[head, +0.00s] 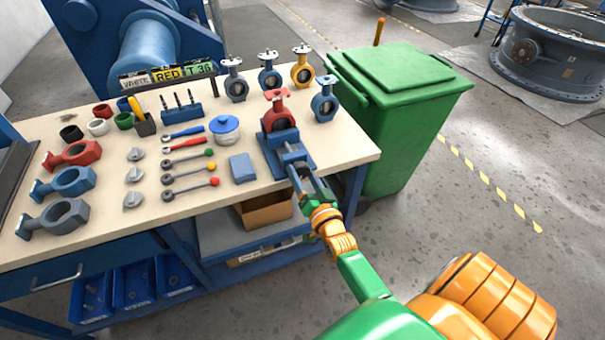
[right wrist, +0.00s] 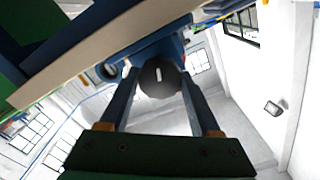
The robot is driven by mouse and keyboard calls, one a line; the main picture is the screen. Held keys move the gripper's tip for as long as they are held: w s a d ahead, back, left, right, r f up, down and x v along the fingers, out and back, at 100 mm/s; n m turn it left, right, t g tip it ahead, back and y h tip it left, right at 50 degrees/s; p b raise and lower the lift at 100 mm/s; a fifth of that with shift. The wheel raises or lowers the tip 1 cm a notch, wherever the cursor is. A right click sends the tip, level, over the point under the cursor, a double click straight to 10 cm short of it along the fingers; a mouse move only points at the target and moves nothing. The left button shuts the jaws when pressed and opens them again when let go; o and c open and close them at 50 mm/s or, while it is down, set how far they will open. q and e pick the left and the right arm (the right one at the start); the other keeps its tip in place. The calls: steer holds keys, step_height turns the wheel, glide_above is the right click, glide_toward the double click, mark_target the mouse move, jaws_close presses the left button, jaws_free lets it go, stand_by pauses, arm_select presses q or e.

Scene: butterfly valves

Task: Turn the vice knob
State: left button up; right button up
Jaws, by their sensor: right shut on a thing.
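The blue vice (head: 287,150) is mounted at the right front part of the workbench. A red butterfly valve (head: 277,112) stands upright in it. My right gripper (head: 304,181) reaches the front of the vice from below right. In the right wrist view its two fingers (right wrist: 159,82) stand on either side of the dark round vice knob (right wrist: 152,79), which carries a pale mark, and are shut on it. In the head view the knob is hard to make out between the fingers. My left gripper is not in view.
The workbench (head: 230,203) holds several loose valve bodies, discs, tools and a blue-lidded pot (head: 225,127). Grey, blue and yellow valves stand behind and beside the vice. A green bin (head: 405,100) stands close to the bench's right end. The floor in front is open.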

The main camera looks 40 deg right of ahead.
steer(key=shift+f+m, duration=0.1)
steer(key=shift+m, duration=0.2)
stand_by(0.4)
steer(key=o, duration=1.4)
steer(key=shift+s, duration=0.1)
steer(key=v, duration=0.7)
